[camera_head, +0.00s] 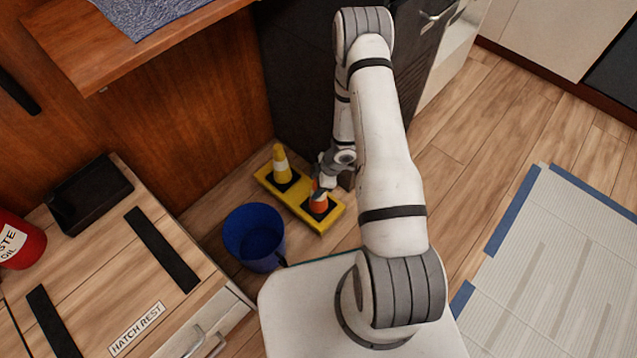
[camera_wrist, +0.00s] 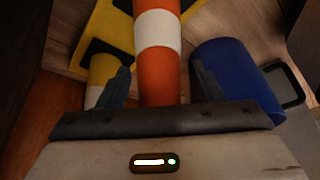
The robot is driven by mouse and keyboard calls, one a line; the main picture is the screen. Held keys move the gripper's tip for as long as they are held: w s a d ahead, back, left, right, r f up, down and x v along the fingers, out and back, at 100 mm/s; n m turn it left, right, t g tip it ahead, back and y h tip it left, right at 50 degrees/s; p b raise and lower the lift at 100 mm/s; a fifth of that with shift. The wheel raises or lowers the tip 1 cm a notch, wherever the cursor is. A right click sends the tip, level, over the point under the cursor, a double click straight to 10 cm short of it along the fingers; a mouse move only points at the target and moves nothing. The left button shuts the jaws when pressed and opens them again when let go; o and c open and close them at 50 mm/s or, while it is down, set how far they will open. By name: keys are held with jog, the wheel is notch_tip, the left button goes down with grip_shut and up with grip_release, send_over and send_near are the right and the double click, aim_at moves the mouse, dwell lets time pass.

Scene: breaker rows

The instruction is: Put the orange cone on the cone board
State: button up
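The orange cone (camera_head: 318,203) with a white band stands upright at the near right end of the yellow cone board (camera_head: 294,200), seemingly on its black square. The wrist view shows the orange cone (camera_wrist: 158,75) large and central, its base out of frame. My gripper (camera_head: 320,185) is at the cone's upper part. In the wrist view my gripper (camera_wrist: 162,86) has one finger on each side of the cone, with gaps visible, so it is open around it. The arm partly hides the cone in the head view.
A yellow cone (camera_head: 280,158) stands on the board's other square. A blue bucket (camera_head: 254,235) stands close to the board's near left side. A dark cabinet (camera_head: 298,75) rises behind. A wooden-topped unit (camera_head: 130,250) is at left. Open floor (camera_head: 470,150) lies to the right.

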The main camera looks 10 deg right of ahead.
jog(key=shift+r, duration=0.1)
jog(key=p+v, duration=0.7)
jog(key=v, duration=0.5)
jog(key=shift+s, duration=0.1)
